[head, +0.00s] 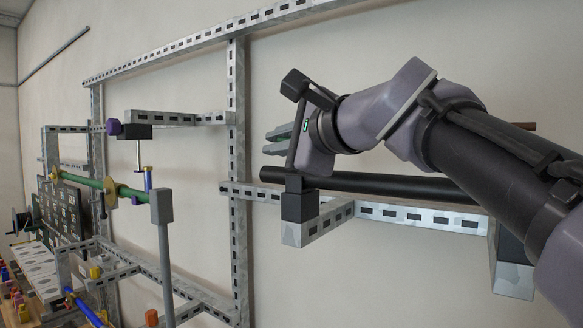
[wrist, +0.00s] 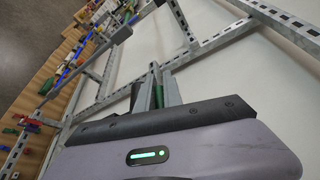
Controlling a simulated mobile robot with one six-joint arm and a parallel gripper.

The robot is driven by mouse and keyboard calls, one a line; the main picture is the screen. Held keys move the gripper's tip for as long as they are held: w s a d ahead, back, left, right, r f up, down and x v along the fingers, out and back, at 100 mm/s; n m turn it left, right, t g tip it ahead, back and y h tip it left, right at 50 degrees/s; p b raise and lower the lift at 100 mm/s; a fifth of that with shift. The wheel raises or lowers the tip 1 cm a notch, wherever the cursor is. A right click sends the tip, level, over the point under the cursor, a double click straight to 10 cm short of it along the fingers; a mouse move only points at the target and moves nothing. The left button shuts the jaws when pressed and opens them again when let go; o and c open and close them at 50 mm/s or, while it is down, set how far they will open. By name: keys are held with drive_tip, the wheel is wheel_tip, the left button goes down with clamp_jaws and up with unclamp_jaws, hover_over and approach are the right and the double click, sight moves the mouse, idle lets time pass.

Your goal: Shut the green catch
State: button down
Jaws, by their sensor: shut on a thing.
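My gripper (head: 277,140) is high in front of the wall, right of the upright rail, with its grey fingers pointing left. In the wrist view my gripper (wrist: 158,82) shows its two fingers close together on a thin green piece (wrist: 153,76), which I take for the green catch. Only a sliver of it shows between the fingers. Whether the catch stands open or shut cannot be told. In the head view the catch cannot be made out.
A black pipe (head: 400,187) lies on rail brackets just below my gripper. A slotted upright rail (head: 237,160) stands to the left. A grey post (head: 163,240) stands in front.

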drive_tip(key=f+n+b, duration=0.1)
drive_tip(key=b, duration=0.2)
drive_tip(key=s+f+n+t+b, duration=0.1)
drive_tip(key=n+b, duration=0.1)
drive_tip(key=b, duration=0.1)
drive_tip(key=a+f+n+b, duration=0.1)
drive_tip(key=b, duration=0.2)
drive_tip(key=shift+s+f+t+y, duration=0.2)
drive_tip(key=shift+f+t+y, duration=0.05)
drive_tip(key=shift+t+y, duration=0.15)
drive_tip(key=shift+f, duration=0.1)
drive_tip(key=c, duration=1.5)
unclamp_jaws()
drive_tip(key=shift+a, duration=0.1)
